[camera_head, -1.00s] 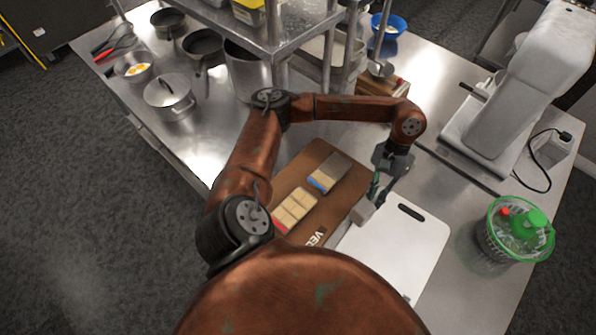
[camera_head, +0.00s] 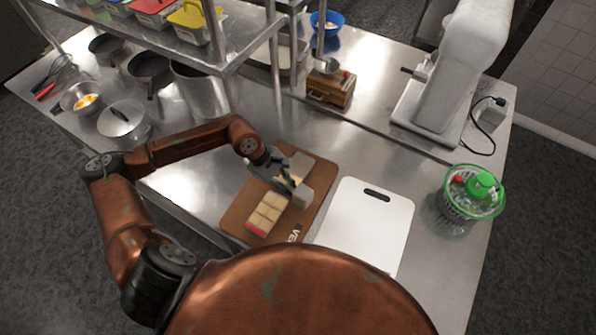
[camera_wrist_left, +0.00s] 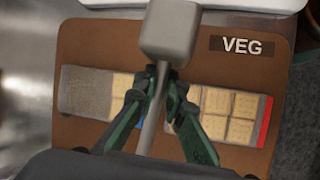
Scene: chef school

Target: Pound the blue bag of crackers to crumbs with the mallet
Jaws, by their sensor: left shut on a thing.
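My left gripper (camera_head: 289,184) is shut on the mallet's handle, over the brown VEG board (camera_head: 238,212). The mallet (camera_head: 303,196) has a grey block head, which also shows at the top of the left wrist view (camera_wrist_left: 170,30). The blue bag of crackers (camera_head: 303,160) lies on the board's far half, partly hidden by the gripper. In the left wrist view the blue bag (camera_wrist_left: 85,92) lies left of the handle, its blue strip partly covered by a finger. I cannot tell the mallet's height above the board. My right gripper is not in view.
A red-striped cracker bag (camera_head: 265,213) lies on the near half of the board, close to the blue one. A white board (camera_head: 365,225) lies to the right. A green basket (camera_head: 473,195), a stand mixer (camera_head: 440,100) and pots (camera_head: 123,120) stand farther away.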

